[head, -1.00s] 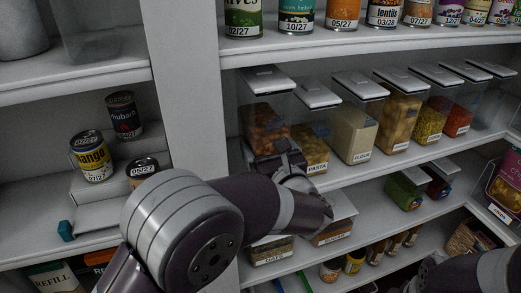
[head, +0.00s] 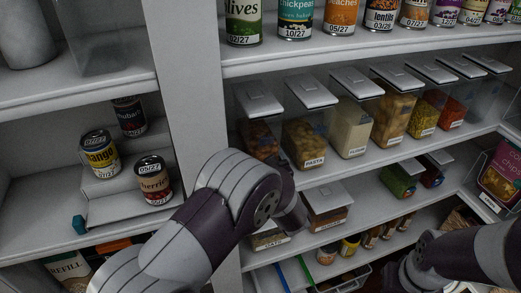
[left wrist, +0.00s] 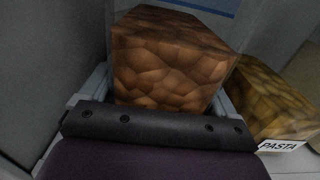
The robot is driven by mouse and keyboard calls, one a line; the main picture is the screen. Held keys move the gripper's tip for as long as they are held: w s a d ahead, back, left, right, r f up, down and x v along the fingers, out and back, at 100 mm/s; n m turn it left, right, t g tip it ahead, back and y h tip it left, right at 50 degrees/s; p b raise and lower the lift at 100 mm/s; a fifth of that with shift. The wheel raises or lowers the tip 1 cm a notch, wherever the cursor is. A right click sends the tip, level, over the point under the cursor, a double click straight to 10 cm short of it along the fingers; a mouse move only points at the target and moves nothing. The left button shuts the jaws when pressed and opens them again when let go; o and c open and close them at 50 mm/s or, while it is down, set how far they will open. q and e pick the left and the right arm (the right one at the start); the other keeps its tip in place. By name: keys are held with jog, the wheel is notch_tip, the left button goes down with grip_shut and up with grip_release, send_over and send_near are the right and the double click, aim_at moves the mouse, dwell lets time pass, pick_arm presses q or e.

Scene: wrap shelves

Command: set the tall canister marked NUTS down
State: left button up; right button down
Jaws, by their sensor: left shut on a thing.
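The tall canister (head: 260,136), clear with a pale lid and brown nut-like contents, stands upright at the left end of the middle shelf, left of the PASTA canister (head: 306,141). Its label is not visible. My arm hides its base, so I cannot tell if it touches the shelf. In the left wrist view the brown contents (left wrist: 170,62) fill the space between the fingers of my left gripper (left wrist: 160,100), which is shut on the canister. In the head view my left forearm hides this gripper. My right arm shows at lower right, its gripper out of frame.
The FLOUR canister (head: 349,128) and several others continue the row to the right. A white upright panel (head: 195,100) is close on the left. Cans line the shelf above (head: 350,52). Low boxes, including a brown one (head: 327,214), sit on the shelf below.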

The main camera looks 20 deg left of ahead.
pick_arm(q)
jog(key=shift+s+b, duration=0.1)
jog(key=shift+b, duration=0.3)
jog(key=o, duration=1.5)
jog(key=shift+f, duration=0.15)
jog(key=shift+o, duration=0.2)
jog(key=shift+s+r+p, duration=0.1)
jog(key=shift+r+p, duration=0.3)
jog(key=shift+p, duration=0.15)
jog(key=s+d+b, duration=0.1)
jog(key=s+d+f+b, duration=0.1)
jog(key=b, duration=0.1)
jog(key=shift+s, duration=0.25)
jog(key=b+v, duration=0.3)
jog(key=v, duration=0.5)
jog(key=shift+s+d+r+b, duration=0.2)
jog(key=shift+s+r+b, duration=0.1)
jog(key=shift+s+b, duration=0.1)
jog(key=shift+w, duration=0.1)
